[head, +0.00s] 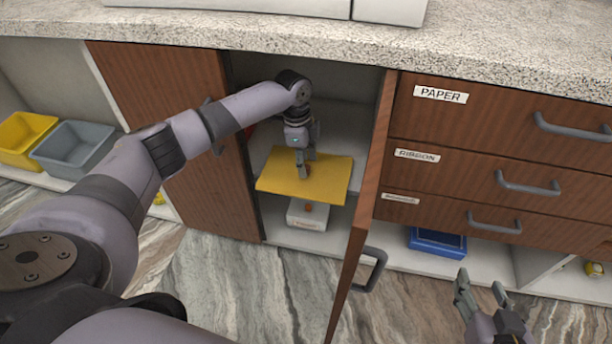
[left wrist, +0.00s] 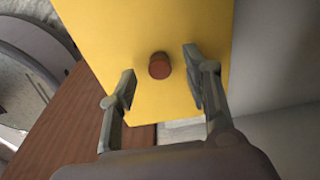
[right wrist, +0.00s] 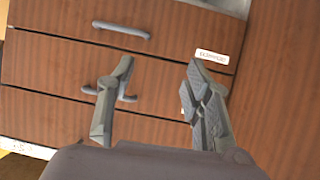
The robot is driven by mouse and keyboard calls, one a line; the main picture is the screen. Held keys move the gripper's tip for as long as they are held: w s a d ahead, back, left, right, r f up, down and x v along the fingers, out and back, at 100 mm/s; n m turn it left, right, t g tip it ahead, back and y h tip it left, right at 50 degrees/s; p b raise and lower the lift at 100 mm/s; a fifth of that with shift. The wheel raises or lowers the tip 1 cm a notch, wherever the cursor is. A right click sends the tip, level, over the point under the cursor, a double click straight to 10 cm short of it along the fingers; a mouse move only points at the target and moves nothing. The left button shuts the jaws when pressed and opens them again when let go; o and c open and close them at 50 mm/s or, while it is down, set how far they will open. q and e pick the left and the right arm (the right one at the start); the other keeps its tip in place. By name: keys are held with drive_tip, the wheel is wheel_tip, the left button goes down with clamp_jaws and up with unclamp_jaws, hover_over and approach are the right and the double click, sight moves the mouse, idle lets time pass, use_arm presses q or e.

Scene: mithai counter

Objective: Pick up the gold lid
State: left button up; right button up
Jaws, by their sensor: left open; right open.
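The gold lid (head: 329,178) is a flat yellow rectangle with a small brown knob, inside the open cabinet. In the left wrist view the lid (left wrist: 110,22) fills the upper middle, and its round knob (left wrist: 159,65) sits between my fingers with gaps at both sides. My left gripper (head: 306,160) is open, pointing down over the lid at the knob; the left wrist view shows its fingertips (left wrist: 160,82). My right gripper (head: 481,288) is open and empty in front of the drawers; it also shows in the right wrist view (right wrist: 158,75).
The open cabinet door (head: 362,200) juts forward on the right. Drawers labelled PAPER (head: 480,110) and RIBBON (head: 470,172) are shut. A blue tray (head: 437,242) and yellow and grey bins (head: 75,147) sit on low shelves.

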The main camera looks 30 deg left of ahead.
use_arm(q)
drive_tip(key=shift+d+f, duration=0.1)
drive_tip(key=shift+f, duration=0.6)
use_arm(e)
drive_tip(key=shift+w+a+r+t, duration=0.15)
drive_tip(key=shift+w+r+t, duration=0.15)
drive_tip(key=shift+r, duration=0.25)
drive_tip(key=shift+w+a+r+t, duration=0.15)
drive_tip(key=shift+w+r+t, duration=0.15)
drive_tip(key=shift+r, duration=0.2)
use_arm(q)
drive_tip(key=shift+c, duration=0.4)
clamp_jaws()
